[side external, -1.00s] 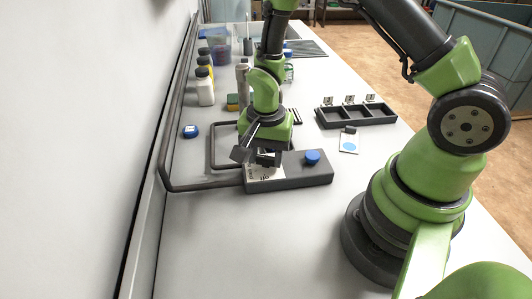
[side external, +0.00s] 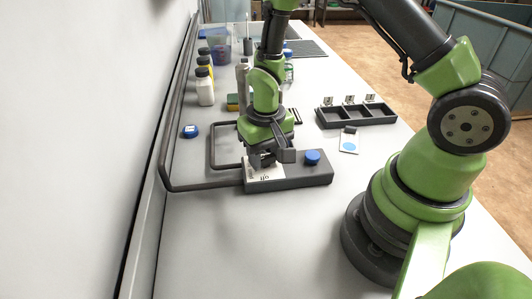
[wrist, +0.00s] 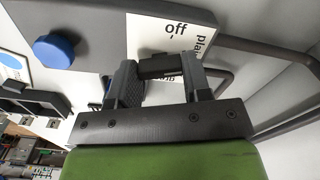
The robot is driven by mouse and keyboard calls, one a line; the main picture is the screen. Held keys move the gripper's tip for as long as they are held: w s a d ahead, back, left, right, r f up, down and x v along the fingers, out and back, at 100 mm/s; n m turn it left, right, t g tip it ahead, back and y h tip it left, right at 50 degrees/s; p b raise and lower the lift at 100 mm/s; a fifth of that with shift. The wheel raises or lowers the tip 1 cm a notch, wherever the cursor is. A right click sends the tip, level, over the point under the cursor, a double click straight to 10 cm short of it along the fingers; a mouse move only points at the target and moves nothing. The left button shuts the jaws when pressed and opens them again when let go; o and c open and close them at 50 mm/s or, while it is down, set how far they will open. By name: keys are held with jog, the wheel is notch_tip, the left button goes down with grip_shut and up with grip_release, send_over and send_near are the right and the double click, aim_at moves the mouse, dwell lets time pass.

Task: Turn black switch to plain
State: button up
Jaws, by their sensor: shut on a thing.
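The dark grey manifold box (side external: 305,177) lies on the bench with a white label plate (side external: 272,174) at its left end and a blue knob (side external: 312,157) at its right. My gripper (side external: 263,161) is over the label plate, pointing down. In the wrist view, my gripper (wrist: 158,75) is shut on the black switch (wrist: 160,65), one finger on each side. The label plate (wrist: 150,30) reads "off" above the switch and a partly hidden "pla..." to the right. A third word below is mostly covered by the fingers. I cannot tell which word the switch points at.
Grey pipes (side external: 200,188) run from the box's left end along the wall. A three-compartment black tray (side external: 357,115) and a card with a blue dot (side external: 348,146) lie behind right. Bottles (side external: 204,86) stand at the back left. The front bench is clear.

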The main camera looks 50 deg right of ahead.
aim_at(266, 157)
jog(key=shift+n, duration=0.5)
jog(key=o, duration=0.9)
jog(key=shift+r, duration=0.1)
notch_tip(266, 157, up, 10)
jog(key=shift+f, duration=0.15)
